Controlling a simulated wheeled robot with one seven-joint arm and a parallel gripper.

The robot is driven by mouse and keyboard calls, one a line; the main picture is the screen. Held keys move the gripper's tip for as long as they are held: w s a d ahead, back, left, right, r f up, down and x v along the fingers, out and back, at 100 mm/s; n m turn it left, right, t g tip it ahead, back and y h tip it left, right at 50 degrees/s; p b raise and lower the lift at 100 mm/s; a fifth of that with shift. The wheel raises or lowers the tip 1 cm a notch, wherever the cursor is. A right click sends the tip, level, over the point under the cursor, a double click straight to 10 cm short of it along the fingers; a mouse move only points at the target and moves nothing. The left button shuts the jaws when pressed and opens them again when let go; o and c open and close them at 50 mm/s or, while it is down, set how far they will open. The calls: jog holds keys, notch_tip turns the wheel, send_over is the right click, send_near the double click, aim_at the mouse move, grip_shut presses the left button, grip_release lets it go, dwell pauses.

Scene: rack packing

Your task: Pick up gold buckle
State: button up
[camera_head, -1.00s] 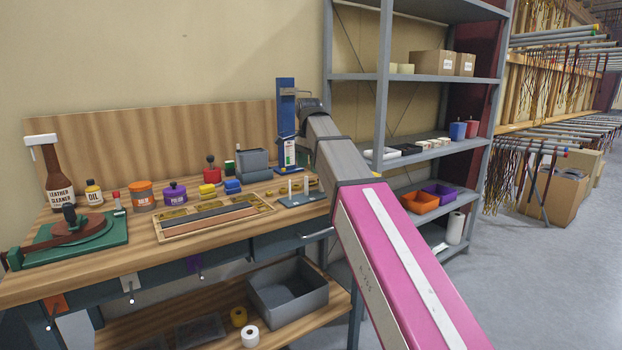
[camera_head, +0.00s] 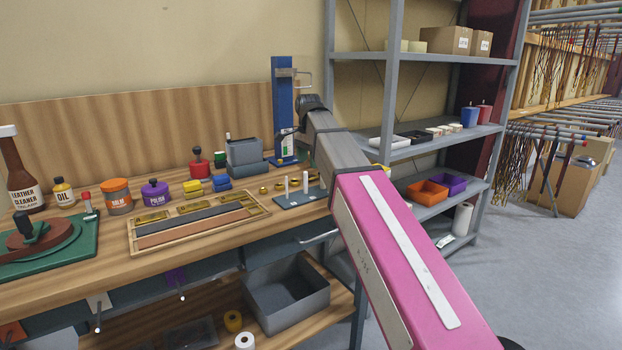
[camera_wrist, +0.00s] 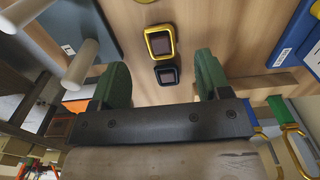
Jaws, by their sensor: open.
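In the wrist view a gold buckle (camera_wrist: 160,41), a rounded rectangular frame, lies on the wooden bench top. A black buckle (camera_wrist: 167,75) lies just below it in the picture, close to it. My gripper (camera_wrist: 162,64) is open, with its two green fingers apart on either side of the buckles and nothing held. The gold buckle lies slightly beyond the fingertips in the picture. In the head view small gold pieces (camera_head: 264,190) lie on the bench near my arm's end; which is this buckle I cannot tell. My arm hides part of the bench there.
A grey-blue base with white pegs (camera_head: 301,190) stands beside the buckles; the pegs (camera_wrist: 80,64) are near my left finger in the wrist view. A blue upright stand (camera_head: 284,110) is behind. A tray of strips (camera_head: 133,251) lies left. Metal shelving (camera_head: 389,110) stands right.

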aim_at(310, 176)
jog(key=shift+d+f, duration=0.15)
jog(key=shift+f, duration=2.6)
jog(key=c, duration=1)
